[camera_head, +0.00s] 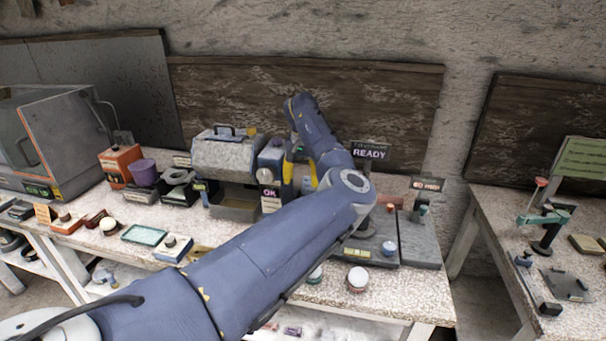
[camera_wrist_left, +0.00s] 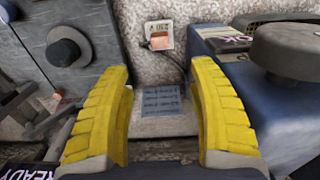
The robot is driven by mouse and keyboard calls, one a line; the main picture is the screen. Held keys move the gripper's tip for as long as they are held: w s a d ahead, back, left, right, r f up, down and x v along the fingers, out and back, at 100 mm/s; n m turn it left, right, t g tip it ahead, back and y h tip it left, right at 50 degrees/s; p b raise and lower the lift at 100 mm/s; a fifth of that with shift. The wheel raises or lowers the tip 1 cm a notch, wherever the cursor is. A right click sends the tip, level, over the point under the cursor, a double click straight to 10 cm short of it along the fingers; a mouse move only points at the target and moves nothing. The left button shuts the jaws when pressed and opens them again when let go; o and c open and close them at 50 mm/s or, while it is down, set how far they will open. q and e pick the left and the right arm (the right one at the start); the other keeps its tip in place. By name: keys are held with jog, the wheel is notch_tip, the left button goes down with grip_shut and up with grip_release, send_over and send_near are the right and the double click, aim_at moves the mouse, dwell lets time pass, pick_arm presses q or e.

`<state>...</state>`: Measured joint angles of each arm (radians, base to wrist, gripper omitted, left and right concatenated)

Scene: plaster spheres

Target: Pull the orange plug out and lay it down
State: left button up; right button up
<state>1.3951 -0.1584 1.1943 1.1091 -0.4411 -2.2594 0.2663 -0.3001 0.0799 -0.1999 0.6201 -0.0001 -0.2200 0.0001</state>
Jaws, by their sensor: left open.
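My left gripper (camera_head: 299,178) is open, its yellow fingers pointing down behind the bench objects in the head view. In the left wrist view the open fingers (camera_wrist_left: 158,78) have nothing between them but a grey printed plate (camera_wrist_left: 161,98) on the speckled bench top below. I cannot tell whether this piece is the orange plug. In the head view my left arm hides that part of the bench. My right gripper is not in view.
A blue unit with a dark round knob (camera_wrist_left: 290,50) is close on the right in the wrist view. A grey panel with a dark knob (camera_wrist_left: 65,52) is at left. A blue OK box (camera_head: 271,178) and a READY sign (camera_head: 370,153) stand near the gripper.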

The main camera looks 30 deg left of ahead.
pick_arm(q)
notch_tip(320, 180, down, 15)
jog(key=shift+f, duration=0.1)
dwell(0.5)
grip_shut()
dwell(1.0)
jog(key=shift+w+r, duration=0.1)
jog(key=shift+r, duration=0.2)
